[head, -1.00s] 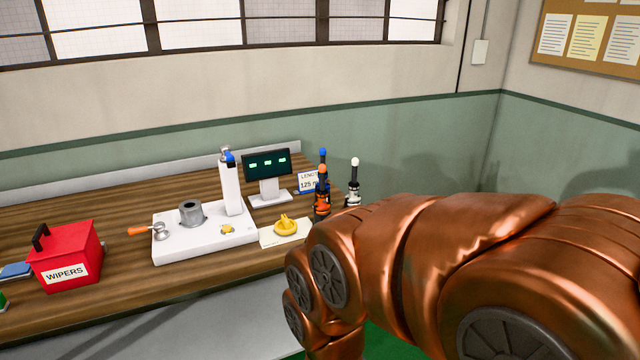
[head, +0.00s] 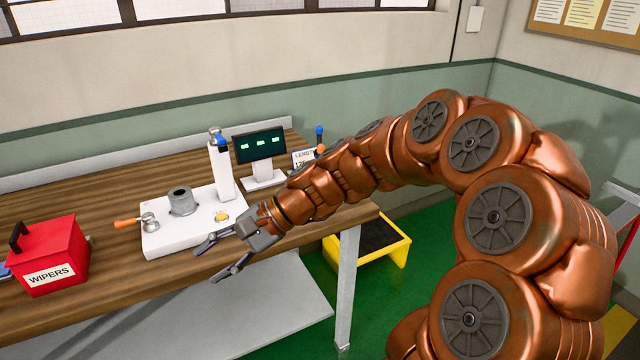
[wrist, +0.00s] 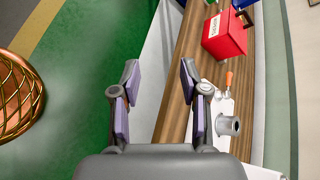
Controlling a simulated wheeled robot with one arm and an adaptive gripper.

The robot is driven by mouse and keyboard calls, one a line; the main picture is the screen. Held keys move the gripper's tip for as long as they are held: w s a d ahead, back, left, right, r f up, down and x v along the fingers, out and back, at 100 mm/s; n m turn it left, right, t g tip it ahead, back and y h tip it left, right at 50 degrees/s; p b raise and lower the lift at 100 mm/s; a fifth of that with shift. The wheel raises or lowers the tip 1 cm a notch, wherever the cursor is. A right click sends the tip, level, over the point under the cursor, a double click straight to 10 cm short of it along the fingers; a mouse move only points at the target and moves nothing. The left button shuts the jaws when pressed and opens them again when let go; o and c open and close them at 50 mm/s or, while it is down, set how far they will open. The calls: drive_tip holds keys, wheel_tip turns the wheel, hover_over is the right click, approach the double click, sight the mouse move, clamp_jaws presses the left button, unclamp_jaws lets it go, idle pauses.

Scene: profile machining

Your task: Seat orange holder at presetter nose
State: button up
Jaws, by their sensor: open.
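The orange holder's orange tip (head: 321,148) just shows behind my arm at the bench's right end; the rest of it is hidden. The presetter (head: 160,240) is a white base with a white column (head: 221,170). Its grey cylindrical nose (head: 181,201) has an open top and looks empty. The nose also shows at lower right in the wrist view (wrist: 228,125). My gripper (head: 212,262) is open and empty near the bench's front edge, in front of the presetter. In the wrist view its fingers (wrist: 159,70) are spread over the floor and bench edge.
A red wipers box (head: 48,255) stands left of the presetter. An orange-handled lever (head: 128,223) is at the base's left. A monitor (head: 259,146) and a blue-tipped holder (head: 319,131) stand behind. A yellow step (head: 395,245) is on the green floor.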

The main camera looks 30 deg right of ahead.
drive_tip(key=w+d+r+m+t, duration=0.2)
drive_tip(key=w+d+m+t, duration=0.7)
drive_tip(key=w+d, duration=0.55)
drive_tip(key=w+d+f+m+t+h+p, duration=0.1)
drive_tip(key=d+f+m+t+h, duration=0.15)
drive_tip(key=d+m, duration=0.65)
drive_tip(key=w+d+f+m+t+h, duration=0.1)
drive_tip(key=d+f+m+t+h, duration=0.2)
drive_tip(key=d, duration=1.2)
drive_tip(key=shift+r+p+x, duration=0.2)
drive_tip(key=shift+p+x, duration=0.55)
drive_tip(key=shift+x, duration=0.7)
drive_tip(key=shift+r+p+x, duration=0.2)
drive_tip(key=shift+p+x, duration=0.5)
drive_tip(key=shift+x, duration=0.75)
drive_tip(key=shift+w+f+h, duration=0.1)
drive_tip(key=shift+w+h, duration=0.25)
drive_tip(key=shift+w, duration=0.25)
clamp_jaws()
